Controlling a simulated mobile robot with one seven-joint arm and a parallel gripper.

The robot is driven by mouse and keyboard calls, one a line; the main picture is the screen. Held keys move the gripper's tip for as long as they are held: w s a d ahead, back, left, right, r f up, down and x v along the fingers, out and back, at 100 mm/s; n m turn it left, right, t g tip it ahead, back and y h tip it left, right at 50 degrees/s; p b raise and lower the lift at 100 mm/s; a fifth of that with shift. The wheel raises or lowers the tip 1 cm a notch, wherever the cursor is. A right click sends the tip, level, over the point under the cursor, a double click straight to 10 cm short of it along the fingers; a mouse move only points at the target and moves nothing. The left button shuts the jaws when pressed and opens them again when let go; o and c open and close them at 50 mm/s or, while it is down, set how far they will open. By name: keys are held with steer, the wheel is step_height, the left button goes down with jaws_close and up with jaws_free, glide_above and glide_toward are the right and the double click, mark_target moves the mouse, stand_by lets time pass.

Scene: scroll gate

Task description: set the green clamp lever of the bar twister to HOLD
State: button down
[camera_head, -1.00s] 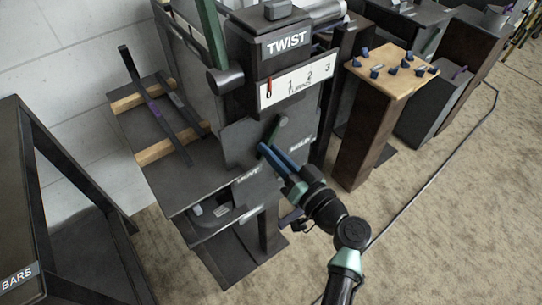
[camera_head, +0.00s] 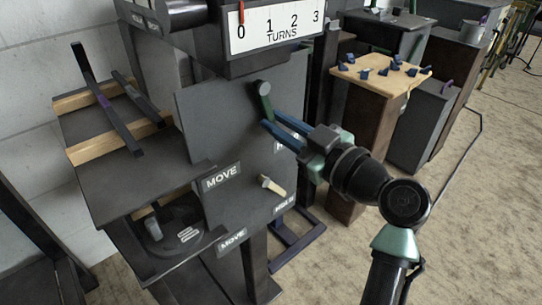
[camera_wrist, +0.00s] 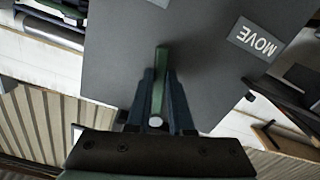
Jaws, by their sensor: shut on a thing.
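The green clamp lever (camera_head: 265,104) hangs from a dark round pivot on the grey front plate (camera_head: 215,125) of the bar twister. It points down and slightly right. My gripper (camera_head: 270,125) is shut on the lever's lower part. In the wrist view, the green lever (camera_wrist: 159,82) stands between the two dark fingers of my gripper (camera_wrist: 158,95), its pale round end near the palm. A MOVE label (camera_head: 222,177) lies below left of the lever. Another label (camera_head: 283,145), mostly hidden behind my fingers, lies to the right; only its first letter shows.
Below are a cream peg lever (camera_head: 271,186), a second MOVE label (camera_head: 232,240) and a less readable label (camera_head: 284,206). The TURNS scale (camera_head: 277,27) is above. A wooden-topped stand (camera_head: 385,75) with small blue pieces is behind right. Open floor lies at right.

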steer(key=shift+w+d+r+n+b, duration=0.3)
steer(key=shift+d+n+b, duration=0.15)
steer(key=shift+n+b, duration=0.6)
steer(key=shift+w+d+r+n+b, duration=0.15)
steer(key=shift+w+d+n+b, duration=0.2)
steer(key=shift+n+b, duration=0.7)
steer(key=shift+d+r+b, duration=0.1)
steer(key=shift+b, duration=0.2)
steer(key=c, duration=0.8)
jaws_free()
steer(key=p+v, duration=0.3)
steer(key=v, duration=1)
